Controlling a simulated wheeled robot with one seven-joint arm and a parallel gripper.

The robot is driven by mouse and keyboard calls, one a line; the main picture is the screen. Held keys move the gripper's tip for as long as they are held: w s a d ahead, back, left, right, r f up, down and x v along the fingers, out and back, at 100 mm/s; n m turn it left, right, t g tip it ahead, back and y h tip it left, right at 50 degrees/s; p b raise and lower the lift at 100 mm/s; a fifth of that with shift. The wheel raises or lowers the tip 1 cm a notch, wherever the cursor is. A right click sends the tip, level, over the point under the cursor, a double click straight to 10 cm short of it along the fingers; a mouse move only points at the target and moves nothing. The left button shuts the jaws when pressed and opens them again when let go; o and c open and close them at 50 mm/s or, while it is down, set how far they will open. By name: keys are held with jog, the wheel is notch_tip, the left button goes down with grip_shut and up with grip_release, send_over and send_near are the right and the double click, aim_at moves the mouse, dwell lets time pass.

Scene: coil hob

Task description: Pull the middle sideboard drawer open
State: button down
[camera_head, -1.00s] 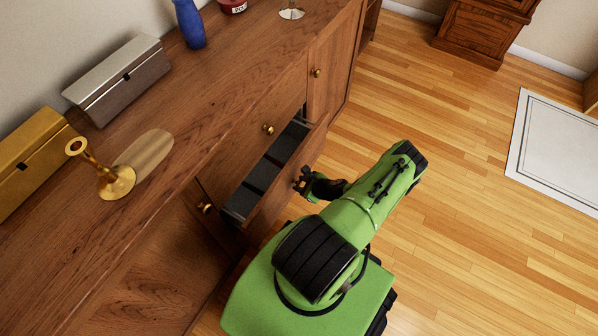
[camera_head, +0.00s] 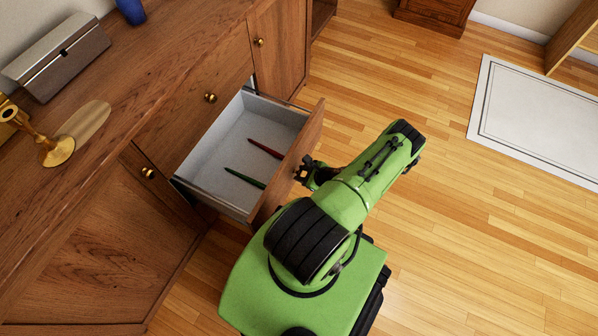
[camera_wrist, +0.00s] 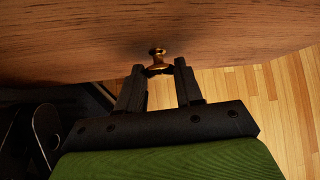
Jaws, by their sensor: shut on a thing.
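The middle sideboard drawer (camera_head: 288,168) stands well out from the sideboard, below a shut drawer front with a brass knob. Its pale grey inside shows, with a green pen (camera_head: 245,178) and a dark red pen (camera_head: 264,148) lying on the bottom. My gripper (camera_head: 302,171) is at the outer face of the drawer front. In the wrist view my gripper (camera_wrist: 159,72) has its two black fingers shut on the drawer's brass knob (camera_wrist: 157,54).
The sideboard (camera_head: 180,62) carries a silver box (camera_head: 58,55), a brass candlestick (camera_head: 50,145) and a blue vase (camera_head: 131,10). Wooden floor (camera_head: 400,90) lies clear right of the drawer, up to a white rug (camera_head: 540,115).

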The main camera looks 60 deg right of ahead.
jog(key=shift+s, duration=0.15)
jog(key=c, duration=0.7)
grip_release()
jog(key=shift+c, duration=0.2)
jog(key=p+v, duration=0.5)
jog(key=v, duration=1)
jog(key=shift+s+r, duration=0.25)
jog(key=shift+r, duration=0.05)
